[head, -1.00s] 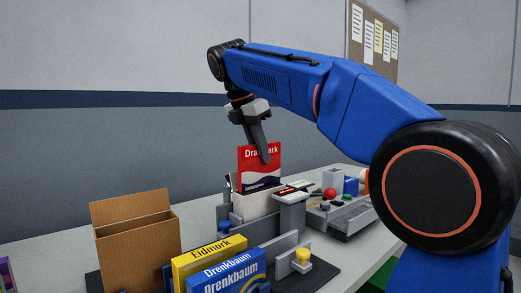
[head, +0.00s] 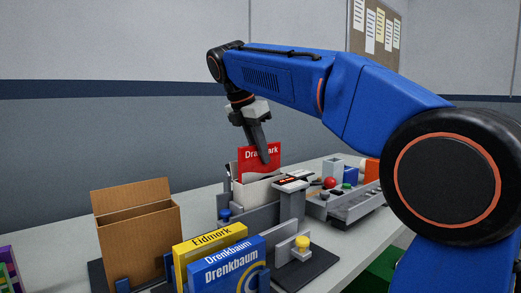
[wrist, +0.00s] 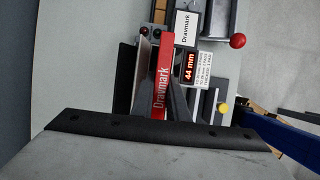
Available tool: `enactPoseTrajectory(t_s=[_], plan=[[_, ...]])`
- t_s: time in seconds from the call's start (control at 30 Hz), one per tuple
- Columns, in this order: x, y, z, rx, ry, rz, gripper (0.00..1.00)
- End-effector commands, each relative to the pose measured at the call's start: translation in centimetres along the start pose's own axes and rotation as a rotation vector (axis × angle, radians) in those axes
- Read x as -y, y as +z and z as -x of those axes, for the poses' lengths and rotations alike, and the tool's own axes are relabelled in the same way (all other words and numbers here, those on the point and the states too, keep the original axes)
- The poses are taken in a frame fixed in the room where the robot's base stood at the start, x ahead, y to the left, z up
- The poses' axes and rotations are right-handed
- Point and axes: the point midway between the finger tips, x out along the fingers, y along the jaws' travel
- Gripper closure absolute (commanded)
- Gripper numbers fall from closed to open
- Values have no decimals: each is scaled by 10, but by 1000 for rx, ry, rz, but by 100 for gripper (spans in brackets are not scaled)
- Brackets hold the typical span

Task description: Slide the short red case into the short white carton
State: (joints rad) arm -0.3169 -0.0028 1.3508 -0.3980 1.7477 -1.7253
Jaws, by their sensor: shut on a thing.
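The red case (head: 258,160), lettered "Dravmark", stands upright with its lower part hidden behind the front wall of the short white carton (head: 258,190). It appears partly inside the carton. My gripper (head: 264,154) is shut on the upper part of the red case from above. In the wrist view, the red spine of the case (wrist: 162,75) lies between the two dark fingers of my gripper (wrist: 158,85). The depth of the case inside the carton is hidden.
A brown open carton (head: 140,245) stands at left, with yellow (head: 210,245) and blue (head: 225,270) boxes in front. Grey fixture plates and a yellow knob (head: 302,243) are near the carton. A red ball knob (head: 329,182) and small parts lie at right.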

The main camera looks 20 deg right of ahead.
Motion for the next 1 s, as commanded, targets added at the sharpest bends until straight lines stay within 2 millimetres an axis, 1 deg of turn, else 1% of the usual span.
enactPoseTrajectory(t_s=[1.0], plan=[[0, -12, -30, 0, 0, 0, 100]])
